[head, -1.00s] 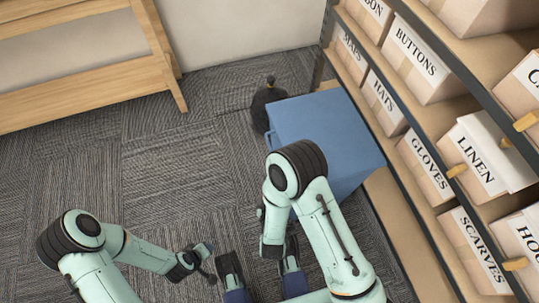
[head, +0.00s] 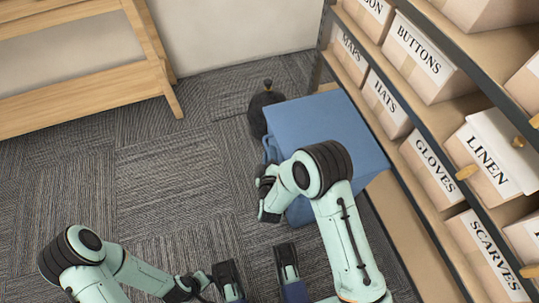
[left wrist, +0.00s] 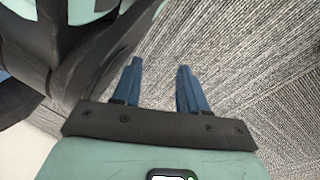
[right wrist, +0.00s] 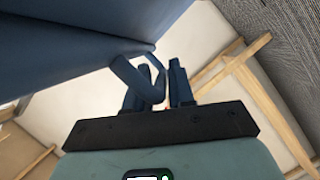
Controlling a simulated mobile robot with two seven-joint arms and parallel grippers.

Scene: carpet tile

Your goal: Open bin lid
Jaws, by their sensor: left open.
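The blue bin (head: 310,206) stands on the carpet against the shelf, its flat blue lid (head: 330,125) facing up and looking closed. A blue loop handle (right wrist: 126,75) sticks out from its near left side. My right gripper (head: 268,155) is at this handle. In the right wrist view my right fingers (right wrist: 158,80) stand on both sides of the handle, close together, and look shut on it. My left gripper (head: 208,282) is low in the head view, away from the bin. In the left wrist view its fingers (left wrist: 158,85) are apart and empty above the carpet.
A shelf with labelled boxes (head: 425,55) runs along the right, close to the bin. A dark rounded object (head: 262,112) stands at the bin's far left. A wooden bench (head: 90,90) is at the back left. The carpet (head: 150,190) between is clear.

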